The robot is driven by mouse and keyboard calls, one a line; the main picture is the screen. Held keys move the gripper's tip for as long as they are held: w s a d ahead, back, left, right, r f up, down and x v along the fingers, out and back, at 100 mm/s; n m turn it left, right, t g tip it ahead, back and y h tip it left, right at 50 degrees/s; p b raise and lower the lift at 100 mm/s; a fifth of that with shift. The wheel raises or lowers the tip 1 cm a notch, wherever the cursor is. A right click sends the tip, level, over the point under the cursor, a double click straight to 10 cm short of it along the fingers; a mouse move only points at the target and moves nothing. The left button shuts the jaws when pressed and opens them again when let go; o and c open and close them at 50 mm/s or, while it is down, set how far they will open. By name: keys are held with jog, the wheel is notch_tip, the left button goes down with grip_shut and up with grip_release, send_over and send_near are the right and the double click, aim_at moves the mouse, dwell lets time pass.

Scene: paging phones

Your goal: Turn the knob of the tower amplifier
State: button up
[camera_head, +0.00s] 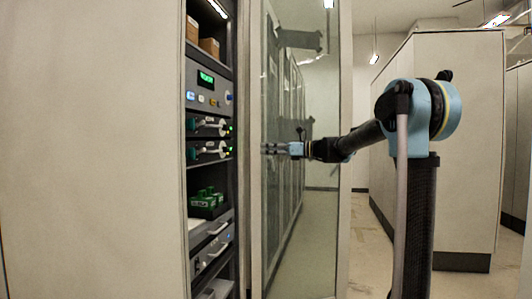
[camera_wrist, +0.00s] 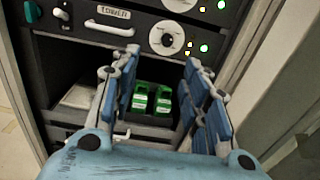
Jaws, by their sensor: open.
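The tower amplifier (camera_wrist: 113,13) is a dark rack unit with a "TOWER" label, a pale handle and lit lamps at its right. Its round white dial with a dark centre, the knob (camera_wrist: 167,38), shows near the top of the wrist view. In the head view the tower amplifier (camera_head: 208,151) appears to be the lower of two similar units. My gripper (camera_head: 268,149) is right of the rack there, at about that unit's height. In the wrist view my gripper (camera_wrist: 163,70) has its blue jaws spread with nothing between them. The knob lies beyond the fingertips, apart from them.
Drawers with handles (camera_head: 214,245) are lower down. A similar unit (camera_head: 208,126) is above, under a panel with a green display (camera_head: 206,78). A glass door (camera_head: 305,200) stands right of the rack, behind my gripper.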

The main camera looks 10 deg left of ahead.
jog(key=shift+d, duration=0.55)
jog(key=s+d, duration=0.1)
jog(key=d, duration=1.1)
jog(key=shift+s, duration=0.15)
